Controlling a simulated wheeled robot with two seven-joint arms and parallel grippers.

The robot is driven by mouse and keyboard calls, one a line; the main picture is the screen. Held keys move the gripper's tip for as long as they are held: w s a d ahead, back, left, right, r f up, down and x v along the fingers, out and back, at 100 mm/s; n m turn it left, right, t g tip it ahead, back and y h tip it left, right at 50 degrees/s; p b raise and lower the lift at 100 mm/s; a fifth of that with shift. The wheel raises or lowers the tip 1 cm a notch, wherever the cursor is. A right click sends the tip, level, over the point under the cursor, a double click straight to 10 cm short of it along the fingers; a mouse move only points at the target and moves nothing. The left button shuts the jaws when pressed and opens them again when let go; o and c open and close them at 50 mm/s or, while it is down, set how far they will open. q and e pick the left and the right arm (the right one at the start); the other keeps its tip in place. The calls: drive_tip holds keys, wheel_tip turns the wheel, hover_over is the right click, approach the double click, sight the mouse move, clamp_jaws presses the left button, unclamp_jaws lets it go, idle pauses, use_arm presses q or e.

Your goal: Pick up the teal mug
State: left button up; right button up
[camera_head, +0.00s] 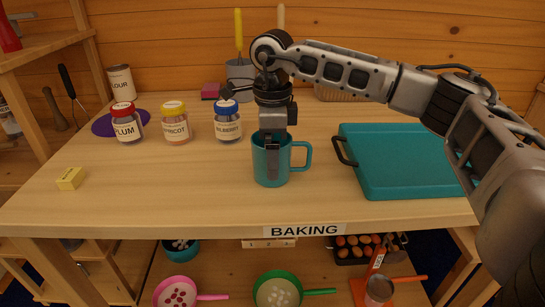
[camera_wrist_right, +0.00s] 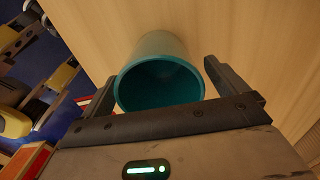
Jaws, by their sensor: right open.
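The teal mug (camera_head: 264,172) stands upright near the front edge of the wooden table, its handle pointing right. My right gripper (camera_head: 272,165) is directly above it, pointing down, with one finger in front of the mug's near side. In the right wrist view the mug (camera_wrist_right: 160,52) lies between the two fingers of the open gripper (camera_wrist_right: 168,80), its dark mouth facing the camera. A gap shows between the mug and the right-hand finger; contact at the other finger is unclear. My left gripper is not in view.
A teal tray (camera_head: 405,165) lies right of the mug, its handle near the mug's. Bilberry (camera_head: 228,127), apricot (camera_head: 175,128) and plum (camera_head: 127,129) jars stand to the left. A utensil holder (camera_head: 240,72) is behind. A yellow block (camera_head: 70,179) lies front left.

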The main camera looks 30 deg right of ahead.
drive_tip(key=shift+f, duration=0.3)
drive_tip(key=c, duration=1.3)
drive_tip(key=shift+o, duration=0.2)
drive_tip(key=shift+r, duration=0.2)
